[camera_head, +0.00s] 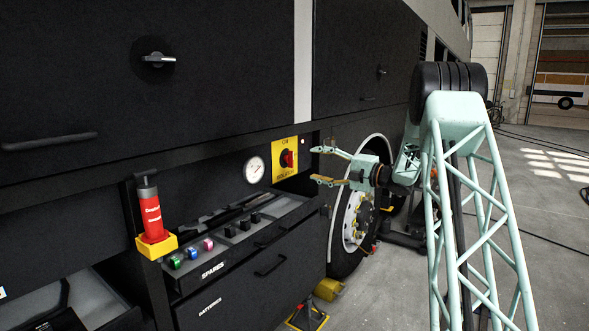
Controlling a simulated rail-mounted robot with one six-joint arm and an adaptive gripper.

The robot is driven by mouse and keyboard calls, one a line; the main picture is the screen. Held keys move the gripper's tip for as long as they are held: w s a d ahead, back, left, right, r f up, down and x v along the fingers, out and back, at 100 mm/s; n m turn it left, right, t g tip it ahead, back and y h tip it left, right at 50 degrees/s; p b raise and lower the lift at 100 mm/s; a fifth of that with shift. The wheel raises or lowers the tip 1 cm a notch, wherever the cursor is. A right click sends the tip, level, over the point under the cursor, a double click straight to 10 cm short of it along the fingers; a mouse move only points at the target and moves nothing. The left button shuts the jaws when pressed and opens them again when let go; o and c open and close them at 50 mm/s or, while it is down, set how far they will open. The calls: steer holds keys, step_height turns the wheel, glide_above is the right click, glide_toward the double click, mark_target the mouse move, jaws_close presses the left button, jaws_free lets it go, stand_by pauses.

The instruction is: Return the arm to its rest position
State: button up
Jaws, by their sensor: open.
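My gripper (320,165) shows right of centre, pointing left toward the side of the coach (225,60). Its two fingers are spread apart and nothing is between them. It hangs in front of the coach wheel (352,222), to the right of the yellow isolator panel (292,142) with its red switch (288,159). I cannot tell the exact gap between the fingertips and the panel. My arm's pale green lattice link rises at the right and bends over toward the wheel.
A red extinguisher-like cylinder (150,212) stands in a yellow holder (157,246). A gauge (254,170) sits above the spares drawer (213,270), which holds small coloured items. The batteries drawer (240,297) is below. A yellow wheel chock (327,289) and stand (306,318) are on the floor. Open floor (550,220) lies right.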

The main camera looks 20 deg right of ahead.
steer(key=a+r+m+h, duration=0.3)
steer(key=r, duration=0.3)
steer(key=a+r+m+h, duration=0.3)
steer(key=r+m, duration=0.1)
steer(key=r, duration=0.3)
steer(key=s+a+r+m+g+h, duration=0.1)
steer(key=s+a+r+m+h, duration=0.15)
steer(key=s, duration=0.35)
steer(key=s+a+r+m+g+h, duration=0.1)
steer(key=s+a+r+m+h, duration=0.1)
steer(key=s+a+m+h, duration=0.3)
steer(key=s+a+f+m+g+y, duration=0.1)
steer(key=s+a+f+m+g, duration=0.2)
steer(key=s, duration=1.7)
steer(key=s+a+f+m+g+y, duration=0.2)
steer(key=s+a+f, duration=0.6)
steer(key=s, duration=1.2)
steer(key=s+a+f+m+g+y, duration=0.1)
steer(key=s+a+f+m+g, duration=0.3)
steer(key=s+a, duration=0.8)
steer(key=s+f, duration=0.2)
steer(key=s, duration=0.7)
steer(key=shift+a+g+y+p, duration=0.35)
steer(key=shift+g, duration=0.05)
